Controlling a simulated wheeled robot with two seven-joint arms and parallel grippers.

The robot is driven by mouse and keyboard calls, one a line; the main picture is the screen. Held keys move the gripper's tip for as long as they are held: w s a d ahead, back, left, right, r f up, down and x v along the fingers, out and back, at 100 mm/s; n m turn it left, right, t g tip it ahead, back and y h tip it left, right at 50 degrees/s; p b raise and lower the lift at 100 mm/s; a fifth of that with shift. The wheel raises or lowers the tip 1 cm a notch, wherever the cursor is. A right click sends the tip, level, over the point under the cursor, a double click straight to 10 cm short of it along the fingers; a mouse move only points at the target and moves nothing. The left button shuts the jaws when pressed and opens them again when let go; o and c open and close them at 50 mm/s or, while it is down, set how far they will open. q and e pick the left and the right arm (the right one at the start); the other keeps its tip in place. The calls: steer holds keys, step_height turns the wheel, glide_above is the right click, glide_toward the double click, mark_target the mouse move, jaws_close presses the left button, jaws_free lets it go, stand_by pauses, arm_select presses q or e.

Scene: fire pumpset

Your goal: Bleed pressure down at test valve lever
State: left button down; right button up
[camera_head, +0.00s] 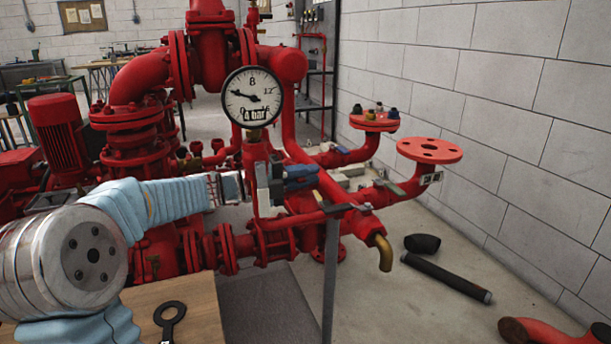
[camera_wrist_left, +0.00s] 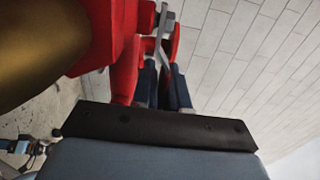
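The red test pipe (camera_head: 372,223) ends in a brass downward outlet (camera_head: 384,252); brass fills the upper left of the left wrist view (camera_wrist_left: 40,45). A thin grey strip, possibly the valve lever (camera_wrist_left: 161,35), stands beyond the fingers in the wrist view. My left gripper (camera_head: 312,178) reaches in from the left, just above the test pipe. Its two dark blue fingers (camera_wrist_left: 164,90) are apart, with a narrow gap between them. Nothing is clearly clamped, and contact with the strip cannot be told. A round gauge (camera_head: 252,97) stands behind the gripper. My right gripper is not in view.
Red flanges (camera_head: 430,150) and pipes surround the gripper, with a grey post (camera_head: 331,280) in front. A wooden top (camera_head: 205,300) with a black tool (camera_head: 169,320) is at the lower left. A black pipe (camera_head: 446,277) lies on open floor at the right.

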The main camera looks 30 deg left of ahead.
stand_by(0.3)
arm_select(q)
steer(key=shift+s+a+m+g+h, duration=0.2)
steer(key=shift+s+m+g+h, duration=0.15)
steer(key=shift+m+g+h, duration=0.5)
steer(key=c, duration=1.2)
jaws_free()
steer(key=shift+c, duration=0.2)
steer(key=b+v, duration=0.1)
steer(key=v, duration=1.3)
